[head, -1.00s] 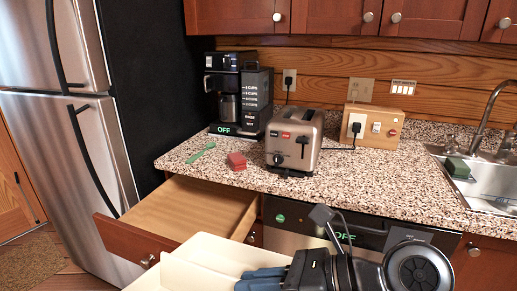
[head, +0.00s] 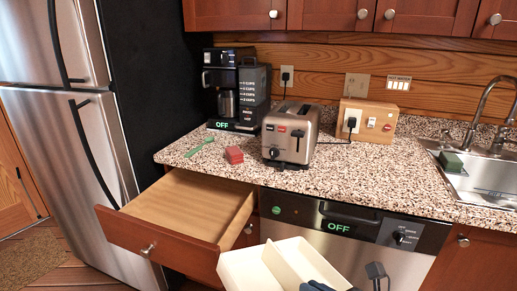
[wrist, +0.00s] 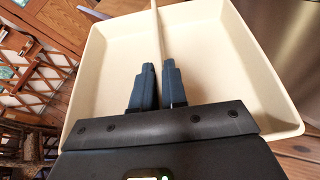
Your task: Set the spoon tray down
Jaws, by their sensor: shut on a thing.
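The spoon tray is a cream, shallow, open box with a divider down its middle. In the head view the tray (head: 240,268) shows at the bottom, in front of the counter and just right of the open drawer (head: 190,207). The tray (wrist: 232,62) fills much of the wrist view and looks empty where it shows. My gripper (wrist: 158,75) is shut on the tray's divider, one dark blue finger on each side. In the head view my gripper (head: 318,286) shows only partly at the bottom edge. The drawer is pulled out and empty.
The speckled counter (head: 350,180) holds a toaster (head: 290,135), a coffee maker (head: 237,90), a red block (head: 234,155), a green strip (head: 199,147) and a wooden switch box (head: 368,120). A sink (head: 480,180) is at right. The dishwasher (head: 350,225) is below the counter.

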